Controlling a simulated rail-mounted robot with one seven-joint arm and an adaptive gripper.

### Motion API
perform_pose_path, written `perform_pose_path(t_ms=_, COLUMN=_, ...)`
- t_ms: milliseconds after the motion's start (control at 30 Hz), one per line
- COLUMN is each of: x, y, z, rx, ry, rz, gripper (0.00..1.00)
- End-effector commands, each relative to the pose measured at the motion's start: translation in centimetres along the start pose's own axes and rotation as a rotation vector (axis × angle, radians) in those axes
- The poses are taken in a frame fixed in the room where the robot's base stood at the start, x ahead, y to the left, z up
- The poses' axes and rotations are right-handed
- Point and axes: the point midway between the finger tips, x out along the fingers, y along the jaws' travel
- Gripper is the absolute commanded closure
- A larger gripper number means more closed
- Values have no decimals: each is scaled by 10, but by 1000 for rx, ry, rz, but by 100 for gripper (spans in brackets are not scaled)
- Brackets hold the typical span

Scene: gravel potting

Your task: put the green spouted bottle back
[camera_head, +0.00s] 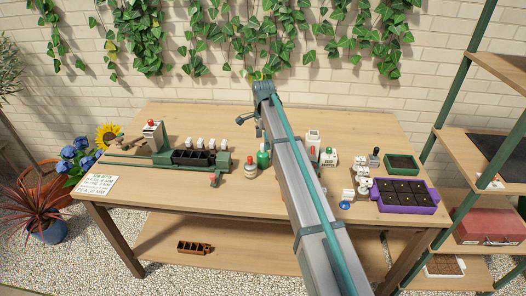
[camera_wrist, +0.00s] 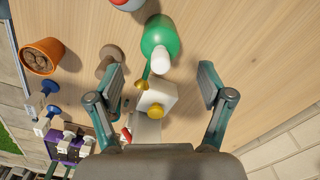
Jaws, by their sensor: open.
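The green spouted bottle (camera_head: 263,157) stands on the wooden table, beside a pale bottle with a red top (camera_head: 250,169). In the wrist view the green bottle (camera_wrist: 159,36) shows its round body, white cap and thin green spout, just beyond and between the fingertips. My gripper (camera_wrist: 162,72) is open, with a finger on each side and nothing gripped. In the head view my gripper (camera_head: 251,122) is at the end of my arm, above the table's back half. Whether a finger touches the bottle cannot be told.
A white block with a yellow knob (camera_wrist: 155,99) lies below the bottle in the wrist view. A terracotta pot (camera_wrist: 42,56) and a brown knob-like object (camera_wrist: 110,58) are to the left. A purple tray (camera_head: 405,196) and a green tray (camera_head: 402,163) sit at the table's right.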

Motion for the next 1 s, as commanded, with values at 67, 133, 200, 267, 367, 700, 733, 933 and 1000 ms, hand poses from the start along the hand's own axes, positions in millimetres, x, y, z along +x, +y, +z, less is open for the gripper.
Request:
perform_pose_path(t_ms=67, x=-15, y=-1, z=0, rx=0, ry=0, rz=-1, gripper=20)
perform_pose_path(t_ms=133, x=-27, y=-1, z=0, rx=0, ry=0, rz=-2, gripper=20)
perform_pose_path(t_ms=200, x=-36, y=-1, z=0, rx=0, ry=0, rz=0, gripper=20)
perform_pose_path(t_ms=267, x=-44, y=-1, z=0, rx=0, ry=0, rz=-1, gripper=20)
perform_pose_path(t_ms=367, x=-51, y=0, z=0, rx=0, ry=0, rz=0, gripper=20)
perform_pose_path(t_ms=700, x=-55, y=0, z=0, rx=0, ry=0, rz=1, gripper=20)
perform_pose_path(t_ms=733, x=-55, y=0, z=0, rx=0, ry=0, rz=1, gripper=20)
perform_pose_path(t_ms=933, x=-43, y=-2, z=16, rx=-77, ry=3, rz=-31, gripper=20)
perform_pose_path(t_ms=1000, x=-32, y=-6, z=34, rx=-163, ry=9, rz=-67, gripper=20)
